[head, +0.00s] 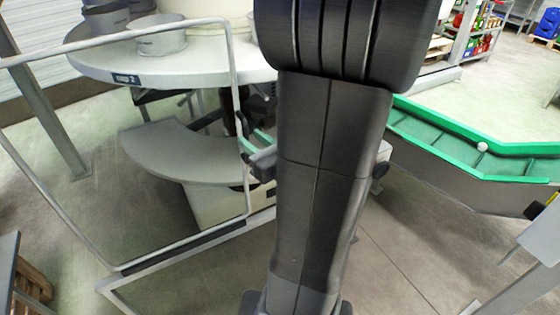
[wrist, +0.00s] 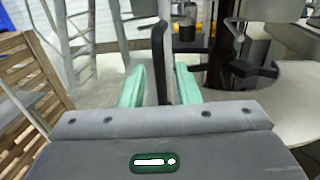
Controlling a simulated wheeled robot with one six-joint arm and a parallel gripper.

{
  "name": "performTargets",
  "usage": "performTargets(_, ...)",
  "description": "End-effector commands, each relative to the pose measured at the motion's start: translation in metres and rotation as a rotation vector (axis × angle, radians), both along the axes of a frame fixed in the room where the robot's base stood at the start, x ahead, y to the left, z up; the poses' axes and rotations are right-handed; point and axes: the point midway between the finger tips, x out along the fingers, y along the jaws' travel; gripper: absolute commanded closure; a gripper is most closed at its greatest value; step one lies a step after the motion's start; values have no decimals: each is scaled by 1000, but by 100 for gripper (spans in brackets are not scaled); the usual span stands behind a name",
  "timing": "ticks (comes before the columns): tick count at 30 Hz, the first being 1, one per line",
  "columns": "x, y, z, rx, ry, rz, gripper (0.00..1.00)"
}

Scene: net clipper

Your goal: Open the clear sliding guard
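The clear sliding guard (head: 236,90) is a see-through panel in a rounded light grey frame, standing in front of the round table in the head view. Its right upright runs down close beside my gripper (head: 259,147). In the wrist view my gripper (wrist: 160,88) has its two pale green fingers spread apart. A black upright bar (wrist: 158,60), apparently the guard's handle, stands between the fingers, with a visible gap on each side. Whether the fingertips reach fully past the bar is hard to tell. My arm hides part of the middle of the head view.
A round light grey table (head: 200,66) with a metal pan (head: 158,40) stands behind the guard, above a curved grey shelf (head: 180,152). A green-edged conveyor (head: 470,150) is at the right. A slatted wooden pallet (wrist: 35,90) shows at the left in the wrist view.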

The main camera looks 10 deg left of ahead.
Motion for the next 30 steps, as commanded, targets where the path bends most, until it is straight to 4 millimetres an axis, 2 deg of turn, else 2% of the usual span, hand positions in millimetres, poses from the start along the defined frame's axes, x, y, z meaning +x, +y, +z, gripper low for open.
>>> performTargets(18, -50, -55, 0, 0, 0, -5, 71)
performTargets(30, -69, -74, -1, 0, 1, -1, 71)
